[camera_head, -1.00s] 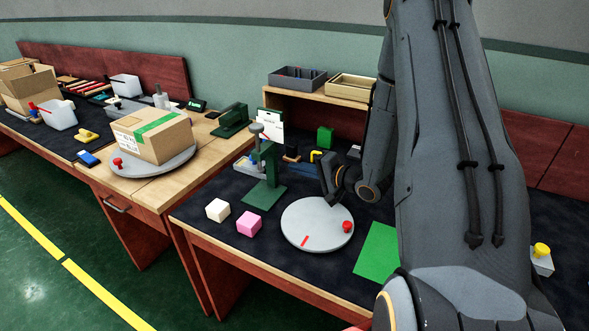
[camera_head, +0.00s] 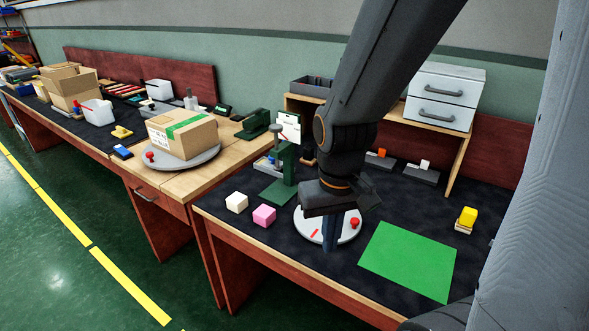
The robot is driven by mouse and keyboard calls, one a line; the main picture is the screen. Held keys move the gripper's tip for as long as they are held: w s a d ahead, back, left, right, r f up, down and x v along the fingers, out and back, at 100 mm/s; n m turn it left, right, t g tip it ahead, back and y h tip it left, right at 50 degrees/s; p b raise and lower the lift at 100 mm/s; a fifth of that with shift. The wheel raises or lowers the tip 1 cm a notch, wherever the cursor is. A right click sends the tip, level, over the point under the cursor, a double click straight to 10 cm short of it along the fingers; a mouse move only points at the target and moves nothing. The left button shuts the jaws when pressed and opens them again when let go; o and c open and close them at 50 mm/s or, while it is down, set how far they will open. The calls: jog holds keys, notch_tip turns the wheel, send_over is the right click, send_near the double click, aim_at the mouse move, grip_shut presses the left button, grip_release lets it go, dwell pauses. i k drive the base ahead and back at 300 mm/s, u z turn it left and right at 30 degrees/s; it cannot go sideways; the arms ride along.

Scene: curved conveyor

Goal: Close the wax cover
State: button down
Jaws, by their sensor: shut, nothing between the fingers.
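I cannot tell for sure which thing is the wax cover. A small yellow block (camera_head: 468,216) on a pale base stands at the right of the dark table top. A round light grey turntable (camera_head: 306,228) with a red knob (camera_head: 355,223) and a red mark lies near the table's front. My gripper (camera_head: 330,249) is shut and empty, pointing down in front of the turntable and hiding its middle. Whether it touches the turntable cannot be told. A green press-like stand (camera_head: 287,165) is left of my gripper.
A green mat (camera_head: 410,262) lies right of the turntable. White (camera_head: 236,202) and pink (camera_head: 264,215) cubes lie to its left. A drawer unit (camera_head: 444,97) stands on a shelf behind. A cardboard box (camera_head: 183,134) sits on another turntable (camera_head: 205,160) at left.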

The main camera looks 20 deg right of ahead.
aim_at(270, 163)
jog(key=k, duration=0.25)
jog(key=u, duration=1.3)
jog(key=i, duration=0.9)
jog(key=z, duration=1.7)
jog(key=i, duration=0.5)
jog(key=z, duration=0.1)
